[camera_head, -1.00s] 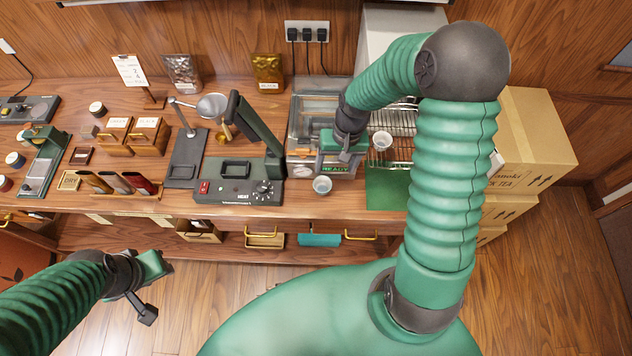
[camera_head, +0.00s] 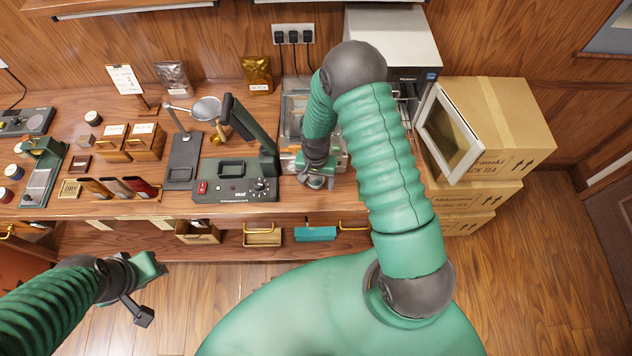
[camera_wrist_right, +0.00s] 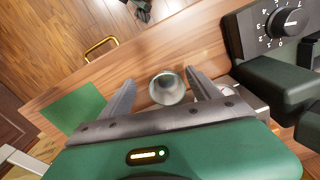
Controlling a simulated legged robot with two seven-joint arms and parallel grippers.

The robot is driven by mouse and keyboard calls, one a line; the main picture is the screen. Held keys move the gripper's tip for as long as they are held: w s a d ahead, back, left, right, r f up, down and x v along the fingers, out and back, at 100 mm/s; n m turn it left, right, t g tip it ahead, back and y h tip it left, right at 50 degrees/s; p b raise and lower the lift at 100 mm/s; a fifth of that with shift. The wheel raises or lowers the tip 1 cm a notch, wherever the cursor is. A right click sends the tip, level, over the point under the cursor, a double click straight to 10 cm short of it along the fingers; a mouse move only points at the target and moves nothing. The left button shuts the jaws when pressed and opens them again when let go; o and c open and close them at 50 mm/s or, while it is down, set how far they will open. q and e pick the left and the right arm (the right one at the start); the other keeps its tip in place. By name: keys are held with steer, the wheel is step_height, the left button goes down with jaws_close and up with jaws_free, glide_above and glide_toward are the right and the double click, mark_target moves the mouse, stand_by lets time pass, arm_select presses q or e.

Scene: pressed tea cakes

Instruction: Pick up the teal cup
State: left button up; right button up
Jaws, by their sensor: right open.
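The teal cup (camera_wrist_right: 167,88) shows in the right wrist view as a small, pale grey-teal round cup on the wooden counter, with its open mouth visible. My right gripper (camera_wrist_right: 161,80) is open, with one finger on each side of the cup; I cannot tell whether either touches it. In the head view my right gripper (camera_head: 317,182) is low at the counter's front edge, right of the heater unit, and I cannot make out the cup there. My left gripper (camera_head: 146,290) hangs in front of the counter at lower left, away from the cup; its jaw opening is unclear.
The black-green heater unit (camera_head: 236,180) with a dial stands close left of my right gripper. A white-framed door (camera_head: 450,132) stands open beside stacked cartons (camera_head: 512,120) at right. A green mat (camera_wrist_right: 76,108) lies on the counter in the wrist view.

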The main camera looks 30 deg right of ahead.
mark_target(315, 183)
steer(key=f, duration=0.1)
steer(key=w+f, duration=0.2)
steer(key=f, duration=0.1)
steer(key=shift+w+d+p, duration=0.25)
steer(key=shift+d+p, duration=0.1)
steer(key=shift+d, duration=0.05)
steer(key=shift+s+d+r, duration=0.15)
steer(key=shift+s, duration=0.25)
steer(key=shift+d, duration=0.1)
steer(key=shift+c, duration=1.1)
steer(key=shift+w, duration=0.15)
steer(key=c, duration=0.5)
arm_select(q)
steer(key=shift+w+d+r, duration=0.15)
steer(key=shift+w+r, duration=0.05)
steer(key=shift+w, duration=0.3)
steer(key=shift+w+d+r, duration=0.15)
steer(key=shift+w+r, duration=0.05)
steer(key=shift+w, duration=0.3)
arm_select(e)
steer(key=shift+w+a, duration=0.1)
steer(key=shift+a, duration=0.1)
steer(key=c, duration=0.6)
steer(key=shift+r, duration=0.1)
steer(key=shift+c, duration=0.2)
